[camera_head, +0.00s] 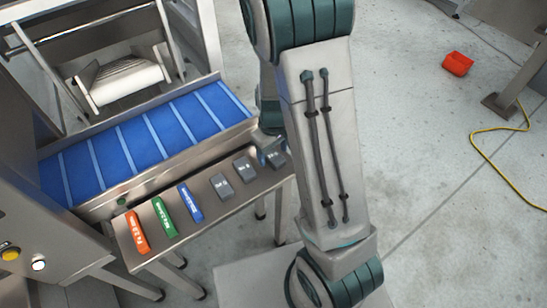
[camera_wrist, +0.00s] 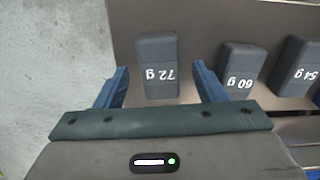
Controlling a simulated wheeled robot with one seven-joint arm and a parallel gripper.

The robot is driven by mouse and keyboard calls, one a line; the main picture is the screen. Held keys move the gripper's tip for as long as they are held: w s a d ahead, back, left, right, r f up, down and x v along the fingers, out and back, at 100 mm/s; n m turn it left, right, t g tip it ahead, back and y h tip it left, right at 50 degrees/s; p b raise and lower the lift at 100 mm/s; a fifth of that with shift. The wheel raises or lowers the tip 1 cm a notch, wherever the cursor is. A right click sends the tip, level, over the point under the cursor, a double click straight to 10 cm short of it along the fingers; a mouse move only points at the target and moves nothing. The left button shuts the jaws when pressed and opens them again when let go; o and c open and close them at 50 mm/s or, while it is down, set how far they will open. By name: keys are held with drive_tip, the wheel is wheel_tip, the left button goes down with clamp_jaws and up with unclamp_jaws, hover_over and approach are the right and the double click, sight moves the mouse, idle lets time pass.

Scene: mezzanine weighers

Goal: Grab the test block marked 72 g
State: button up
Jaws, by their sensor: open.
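The test block marked 72 g (camera_wrist: 157,62) is dark grey and stands on the steel shelf between the two blue fingers of my open gripper (camera_wrist: 160,88) in the wrist view. Its label reads upside down there. A finger is on each side of it, with a visible gap on both sides. In the head view the 72 g block (camera_head: 277,156) is at the right end of the row, partly hidden by my gripper (camera_head: 268,150) and arm.
The 60 g block (camera_wrist: 238,66) and 54 g block (camera_wrist: 294,68) stand close by on the shelf (camera_head: 205,226). Orange (camera_head: 137,232), green (camera_head: 164,217) and blue (camera_head: 190,202) pieces lie further left. A blue conveyor (camera_head: 150,140) runs behind. A red box (camera_head: 457,64) lies on the floor.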

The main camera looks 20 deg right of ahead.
drive_tip(key=shift+f, duration=0.7)
drive_tip(key=c, duration=1.1)
drive_tip(key=shift+r, duration=0.15)
